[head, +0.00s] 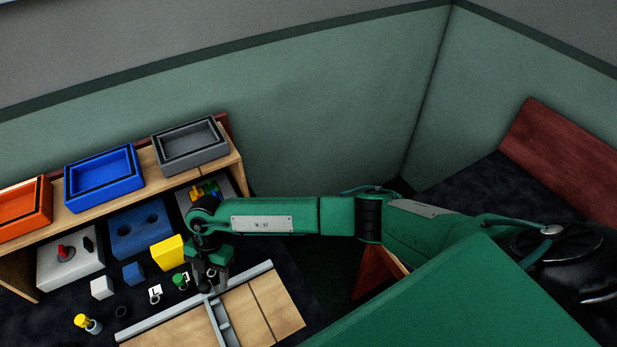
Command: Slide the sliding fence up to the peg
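A long grey bar (250,273), which looks like the sliding fence, lies across the back edge of a light wooden board (262,312). A grey slotted channel (222,322) runs from it toward the front of the board. My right gripper (207,284) points down at the bar, close to where bar and channel meet. Its fingers are small and dark, so I cannot tell whether they touch the bar or are open or shut. I cannot make out the peg for sure; it may be hidden by the gripper. My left gripper is out of view.
Small parts stand left of the board: a yellow-capped piece (86,322), a green-capped piece (181,281), white (102,288) and blue (133,273) cubes, and a yellow block (167,252). Behind are a blue block with holes (140,232) and a shelf with orange, blue and grey bins (190,145).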

